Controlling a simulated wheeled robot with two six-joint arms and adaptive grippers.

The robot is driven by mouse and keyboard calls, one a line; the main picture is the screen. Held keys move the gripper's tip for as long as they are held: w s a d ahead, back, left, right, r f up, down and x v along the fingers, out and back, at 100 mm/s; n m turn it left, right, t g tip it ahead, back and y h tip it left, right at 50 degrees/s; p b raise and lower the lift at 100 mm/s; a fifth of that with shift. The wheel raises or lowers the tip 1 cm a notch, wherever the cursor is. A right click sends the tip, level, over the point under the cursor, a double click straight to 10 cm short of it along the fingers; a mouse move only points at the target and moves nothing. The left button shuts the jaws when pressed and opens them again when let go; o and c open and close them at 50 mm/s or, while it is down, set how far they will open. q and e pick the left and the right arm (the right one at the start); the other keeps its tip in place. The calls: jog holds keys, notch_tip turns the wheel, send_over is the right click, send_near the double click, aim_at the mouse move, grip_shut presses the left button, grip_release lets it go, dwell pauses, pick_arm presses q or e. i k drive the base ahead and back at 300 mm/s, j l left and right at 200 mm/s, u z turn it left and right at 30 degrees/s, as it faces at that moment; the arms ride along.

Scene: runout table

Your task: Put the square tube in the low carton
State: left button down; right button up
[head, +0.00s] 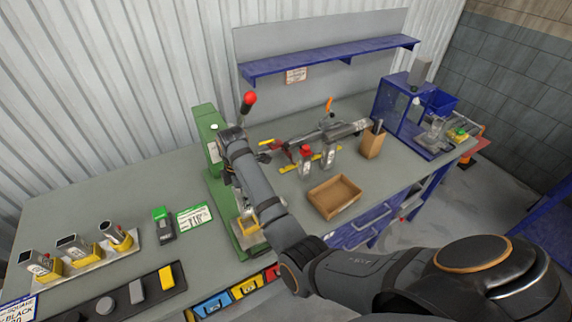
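The low carton (322,203) is a shallow, open brown box. It stands near the front edge of the table, right of the green press, and looks empty. Three short hollow metal pieces (73,246) with dark open ends stand with yellow parts on a light plate at the left; I cannot tell which is the square tube. A long grey bar (347,130) lies in a fixture behind the carton. My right arm reaches in from the lower right and bends up across the press. My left gripper is out of view.
The green press (206,150) with a red-knobbed lever stands behind my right arm. A tall carton (371,143) holding dark pieces, two small labelled items (305,163) and a blue frame (395,100) are nearby. Colored bins (245,288) line the front. A blue shelf (330,58) overhangs the back.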

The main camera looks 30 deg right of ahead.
aim_at(338, 194)
jog(key=k+l, duration=0.1)
jog(key=l, duration=0.3)
jog(key=k+l, duration=0.1)
jog(key=l, duration=0.3)
jog(key=k+l+u, duration=0.1)
jog(key=l, duration=0.25)
jog(key=k+l, duration=0.1)
jog(key=l, duration=0.3)
